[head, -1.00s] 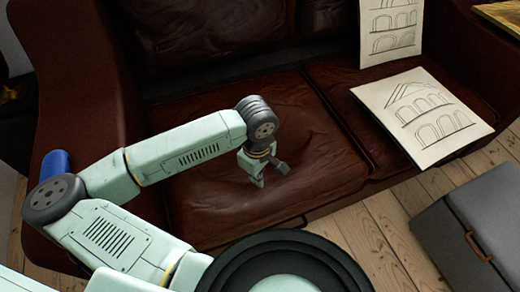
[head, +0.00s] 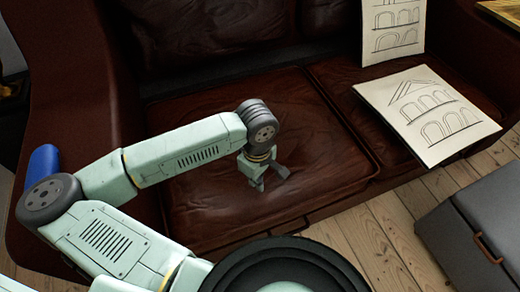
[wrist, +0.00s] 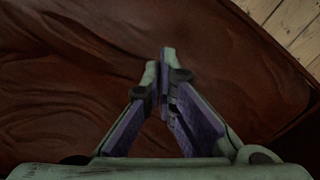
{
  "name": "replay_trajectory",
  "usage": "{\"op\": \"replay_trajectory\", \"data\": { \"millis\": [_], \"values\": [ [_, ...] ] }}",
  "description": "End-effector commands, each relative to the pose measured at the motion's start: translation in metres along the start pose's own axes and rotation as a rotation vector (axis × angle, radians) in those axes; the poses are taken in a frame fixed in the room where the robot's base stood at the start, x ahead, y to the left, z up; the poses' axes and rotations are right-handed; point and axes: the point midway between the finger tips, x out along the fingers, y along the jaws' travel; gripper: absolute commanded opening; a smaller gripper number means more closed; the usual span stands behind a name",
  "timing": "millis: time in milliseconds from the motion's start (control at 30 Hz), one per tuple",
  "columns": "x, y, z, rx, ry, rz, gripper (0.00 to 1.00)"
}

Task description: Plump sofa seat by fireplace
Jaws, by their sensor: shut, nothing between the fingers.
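The sofa is dark brown leather, and its left seat cushion (head: 200,208) lies under my arm in the head view. The cushion's surface is fairly flat, with creases, and its front edge shows. My gripper (head: 262,187) points down over the front right part of this cushion. It is shut with nothing in it. The wrist view shows the closed fingertips (wrist: 163,62) over the creased leather (wrist: 70,75). I cannot tell whether the tips touch the leather. My forearm hides part of the cushion. No fireplace is in view.
A sheet with arch drawings (head: 428,115) lies on the right seat, and a second one (head: 392,28) leans against the backrest. A grey case (head: 475,225) with a brown handle stands on the floorboards (head: 375,235) at right. A blue object (head: 43,160) is at left.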

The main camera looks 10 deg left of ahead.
Motion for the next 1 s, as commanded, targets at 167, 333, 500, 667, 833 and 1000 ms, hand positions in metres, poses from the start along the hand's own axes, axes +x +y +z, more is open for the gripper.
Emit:
{"op": "replay_trajectory", "data": {
  "millis": [167, 333, 500, 667, 833, 1000],
  "values": [
    [0.002, 0.0, 0.0, 0.0, 0.0, 0.0, 0.0],
    [-0.004, 0.0, -0.001, 0.0, 0.003, 0.0, 0.0],
    [-0.024, 0.0, -0.001, 0.001, 0.003, 0.0, 0.0],
    [-0.034, 0.0, 0.0, 0.0, 0.001, 0.0, 0.0],
    [-0.033, 0.0, 0.0, 0.0, 0.0, 0.0, 0.0],
    [-0.029, 0.0, -0.018, -0.007, 0.003, 0.0, 0.0]
  ]
}}
